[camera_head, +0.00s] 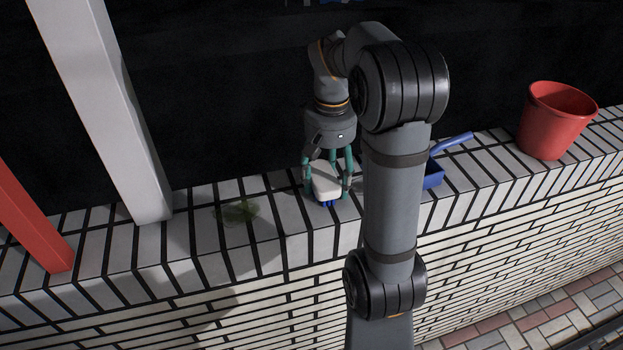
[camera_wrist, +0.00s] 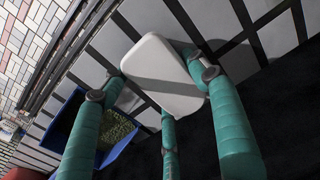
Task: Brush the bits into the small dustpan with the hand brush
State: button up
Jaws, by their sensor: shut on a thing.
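The hand brush (camera_head: 326,180) has a white back and blue bristles. My gripper (camera_head: 327,190) is shut on it, with green fingers around its sides, and the bristles are at or just above the wall top. In the wrist view the white brush back (camera_wrist: 165,78) sits between the fingers. A clump of green bits (camera_head: 237,211) lies on the wall top left of the brush. The blue dustpan (camera_head: 434,178) is right of the brush, partly hidden by my arm, its handle pointing right. In the wrist view the dustpan (camera_wrist: 72,112) has yellow-green bits (camera_wrist: 117,130) inside.
A red bucket (camera_head: 553,122) stands on the wall at the right. A white post (camera_head: 105,110) and a red post (camera_head: 30,225) rise at the left. The tiled wall top (camera_head: 290,245) is narrow, with a drop to paving (camera_head: 560,320) in front and darkness behind.

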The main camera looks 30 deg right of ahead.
jog(key=s+d+p, duration=0.1)
jog(key=d, duration=0.4)
jog(key=s+d+p, duration=0.1)
jog(key=d+p, duration=0.1)
jog(key=d, duration=0.3)
jog(key=s+d+p, duration=0.1)
jog(key=d, duration=0.5)
jog(key=shift+s+r+p, duration=0.3)
jog(key=shift+s+p, duration=0.05)
jog(key=shift+p, duration=0.05)
notch_tip(320, 180, up, 4)
jog(key=p, duration=0.3)
jog(key=shift+r+p, duration=0.1)
jog(key=shift+p, duration=0.3)
jog(key=shift+d+r+p, duration=0.1)
jog(key=shift+r+p, duration=0.5)
